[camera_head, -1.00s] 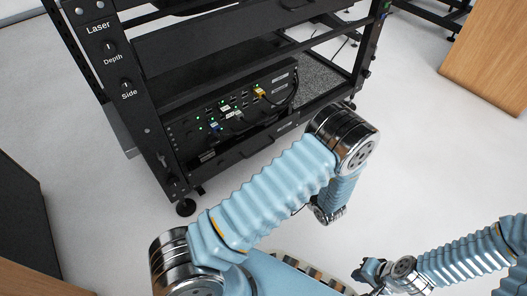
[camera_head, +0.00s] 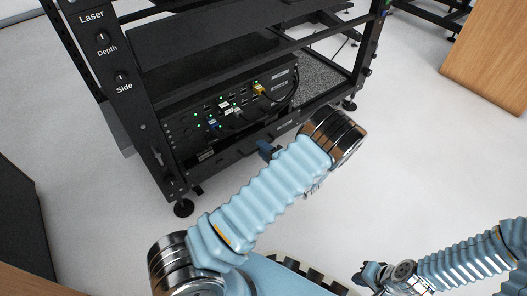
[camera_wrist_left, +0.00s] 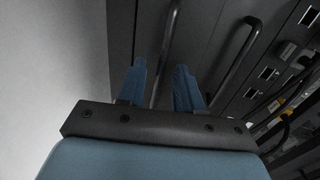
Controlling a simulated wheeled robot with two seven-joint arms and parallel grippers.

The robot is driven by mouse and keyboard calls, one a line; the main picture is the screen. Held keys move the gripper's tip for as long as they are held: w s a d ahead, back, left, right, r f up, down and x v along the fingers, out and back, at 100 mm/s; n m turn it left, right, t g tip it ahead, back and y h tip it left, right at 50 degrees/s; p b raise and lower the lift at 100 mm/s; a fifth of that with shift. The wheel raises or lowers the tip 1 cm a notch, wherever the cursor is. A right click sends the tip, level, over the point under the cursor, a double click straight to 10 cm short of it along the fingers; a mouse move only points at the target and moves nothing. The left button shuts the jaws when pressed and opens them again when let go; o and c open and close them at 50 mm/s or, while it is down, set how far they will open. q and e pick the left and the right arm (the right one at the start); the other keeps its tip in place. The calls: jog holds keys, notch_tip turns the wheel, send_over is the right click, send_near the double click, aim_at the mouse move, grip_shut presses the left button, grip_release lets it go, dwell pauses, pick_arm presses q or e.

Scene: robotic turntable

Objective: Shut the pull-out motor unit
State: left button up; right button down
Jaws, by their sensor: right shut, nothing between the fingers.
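The black rack (camera_head: 150,140) holds a lower unit (camera_head: 220,112) with green lights, ports and cables. Below it is a dark low front panel (camera_head: 222,160) with a handle; I cannot tell for sure which part is the pull-out motor unit. My left gripper's blue finger (camera_head: 268,150) shows close to this low front, the rest hidden by my arm. In the left wrist view my left gripper (camera_wrist_left: 158,78) is open, its fingers apart, facing a dark panel with a bar handle (camera_wrist_left: 165,50) seen between them; contact cannot be told. My right gripper (camera_head: 368,274) is shut and empty, away from the rack.
A second handle (camera_wrist_left: 238,55) and ports lie to the right in the left wrist view. A speckled grey shelf (camera_head: 312,75) is at the rack's right. A wooden cabinet (camera_head: 495,50) stands at the upper right. The pale floor in front of the rack is clear.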

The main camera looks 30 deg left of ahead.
pick_arm(q)
jog(key=shift+w+a, duration=0.1)
jog(key=shift+a, duration=0.15)
grip_shut()
dwell(1.4)
